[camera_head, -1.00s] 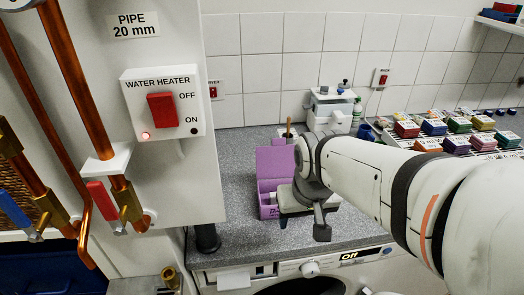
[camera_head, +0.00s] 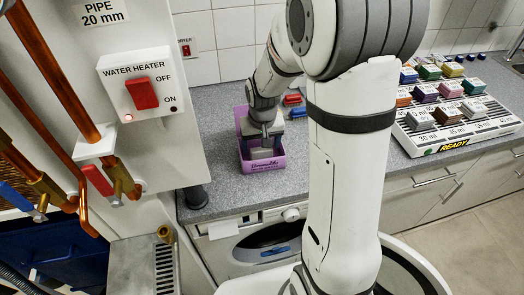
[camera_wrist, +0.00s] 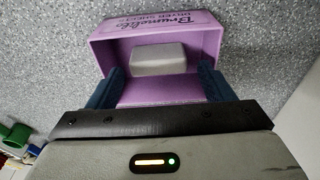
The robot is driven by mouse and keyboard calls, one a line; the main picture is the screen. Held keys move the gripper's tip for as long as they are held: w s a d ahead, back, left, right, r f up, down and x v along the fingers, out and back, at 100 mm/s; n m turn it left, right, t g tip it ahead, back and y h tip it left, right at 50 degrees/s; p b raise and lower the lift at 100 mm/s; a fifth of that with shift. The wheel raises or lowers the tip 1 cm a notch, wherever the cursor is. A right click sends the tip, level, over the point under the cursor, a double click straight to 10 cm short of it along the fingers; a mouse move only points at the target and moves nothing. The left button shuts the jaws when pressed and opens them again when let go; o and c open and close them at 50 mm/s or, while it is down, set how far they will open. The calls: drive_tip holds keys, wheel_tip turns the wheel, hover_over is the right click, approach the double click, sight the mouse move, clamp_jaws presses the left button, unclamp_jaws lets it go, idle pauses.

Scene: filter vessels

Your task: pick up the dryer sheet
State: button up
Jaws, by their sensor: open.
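An open purple box (camera_head: 264,167) marked as dryer sheets stands on the grey counter. In the wrist view the box (camera_wrist: 160,22) holds a pale grey-white block (camera_wrist: 158,60), which looks like the dryer sheet. My gripper (camera_wrist: 160,72) is open and empty, its blue fingers on the left and right of the block and apart from it. The fingers overlap the box's side walls in the wrist view; how deep they reach is unclear.
Red and blue blocks (camera_head: 294,106) lie on the counter behind my arm. A white rack (camera_head: 450,136) of coloured blocks stands to the right. The water heater panel (camera_head: 142,88) and copper pipes are at left. Grey counter lies clear around the box's front and left.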

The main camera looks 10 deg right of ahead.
sight(261, 149)
drive_tip(key=shift+w+d+f+p, duration=0.1)
drive_tip(key=shift+w+f+p, duration=0.15)
drive_tip(key=shift+f, duration=0.8)
drive_tip(key=shift+w+d+f+p, duration=0.15)
drive_tip(key=shift+w+f, duration=0.1)
drive_tip(key=shift+f, duration=0.8)
drive_tip(key=shift+a, duration=0.1)
drive_tip(key=shift+c, duration=0.4)
drive_tip(key=c, duration=0.6)
